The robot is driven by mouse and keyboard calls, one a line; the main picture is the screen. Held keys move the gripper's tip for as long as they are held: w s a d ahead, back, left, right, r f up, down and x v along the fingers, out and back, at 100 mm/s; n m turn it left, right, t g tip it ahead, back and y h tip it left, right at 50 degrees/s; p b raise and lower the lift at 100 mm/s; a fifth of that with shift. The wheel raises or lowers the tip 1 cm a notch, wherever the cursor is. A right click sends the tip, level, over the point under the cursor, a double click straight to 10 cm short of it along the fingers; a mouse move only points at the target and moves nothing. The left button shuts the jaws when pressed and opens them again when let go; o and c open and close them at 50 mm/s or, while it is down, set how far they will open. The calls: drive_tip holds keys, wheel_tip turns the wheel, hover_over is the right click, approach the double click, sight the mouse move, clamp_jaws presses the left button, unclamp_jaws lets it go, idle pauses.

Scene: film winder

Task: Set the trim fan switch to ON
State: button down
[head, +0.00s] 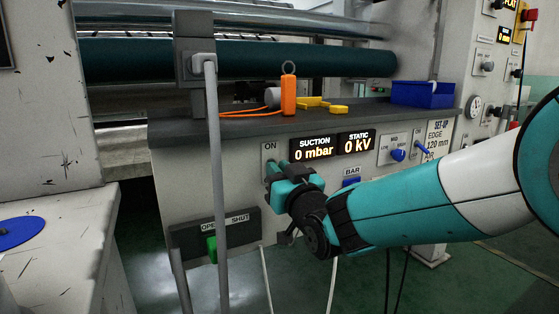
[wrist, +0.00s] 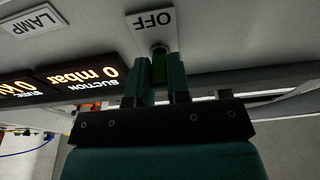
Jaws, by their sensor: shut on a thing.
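The switch (wrist: 158,49) is on the grey panel, left of the suction readout in the head view. Its ON plate (head: 269,147) shows above my gripper (head: 276,172) there. Its OFF plate (wrist: 151,20) appears upside down in the wrist view. My gripper's two teal fingers (wrist: 161,84) are shut on the switch's lever (wrist: 158,69), a small green piece between their tips. In the head view the fingers and wrist hide most of the switch, and I cannot tell which way the lever is set. No trim fan lettering is readable.
The suction readout (head: 315,148) shows 0 mbar and the static readout (head: 356,141) 0 kV. A grey post (head: 217,180) stands close left of my gripper. A green OPEN/SHUT control (head: 212,248) is below.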

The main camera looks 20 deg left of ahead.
wheel_tip(320, 180, up, 2)
drive_tip(key=g+h+p, duration=0.3)
drive_tip(key=p, duration=0.6)
drive_tip(key=shift+r, duration=0.2)
drive_tip(key=g+h+p, duration=0.1)
drive_tip(key=p, duration=0.3)
drive_tip(key=shift+a+r+h, duration=0.1)
drive_tip(key=shift+a+h, duration=0.05)
drive_tip(key=shift+h, duration=0.15)
drive_tip(key=shift+g+h+p, duration=0.5)
drive_tip(key=shift+g+p, duration=0.1)
drive_tip(key=shift+p, duration=0.4)
drive_tip(key=shift+f, duration=0.2)
drive_tip(key=c, duration=1.1)
unclamp_jaws()
drive_tip(key=shift+a, duration=0.1)
drive_tip(key=shift+w, duration=0.1)
